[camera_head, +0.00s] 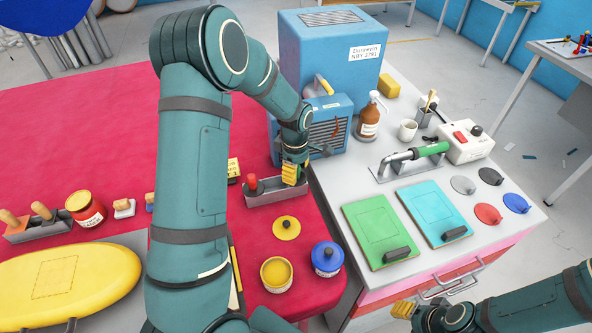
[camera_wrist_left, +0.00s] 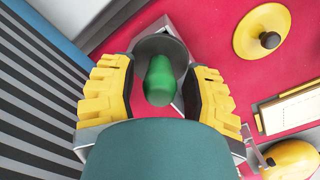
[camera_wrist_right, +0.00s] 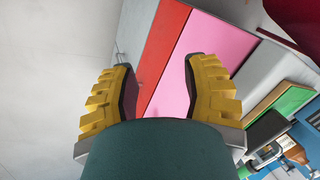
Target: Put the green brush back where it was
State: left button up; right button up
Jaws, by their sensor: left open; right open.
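The green brush shows in the left wrist view as an upright green handle (camera_wrist_left: 158,80) with a dark round part around its base. It stands between the two fingers of my left gripper (camera_wrist_left: 160,90), with visible gaps to both. In the head view my left gripper (camera_head: 293,173) is over the right end of a grey tray (camera_head: 275,199), and the green brush is hidden there. A red-handled tool (camera_head: 252,182) stands in the tray's left end. My right gripper (camera_head: 404,309) is open and empty in front of the pink drawer front (camera_wrist_right: 210,65).
A blue machine (camera_head: 330,55) and a vented blue box (camera_head: 328,125) stand close behind my left gripper. A yellow lid (camera_head: 286,228), an open yellow pot (camera_head: 276,273) and a blue pot (camera_head: 327,258) are in front. Green (camera_head: 378,229) and light-blue (camera_head: 433,212) boards lie right.

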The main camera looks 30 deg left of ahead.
pick_arm(q)
notch_tip(320, 180, up, 12)
jog(key=p, duration=0.1)
jog(key=shift+r+p, duration=0.25)
jog(key=shift+p, duration=0.05)
dwell(0.4)
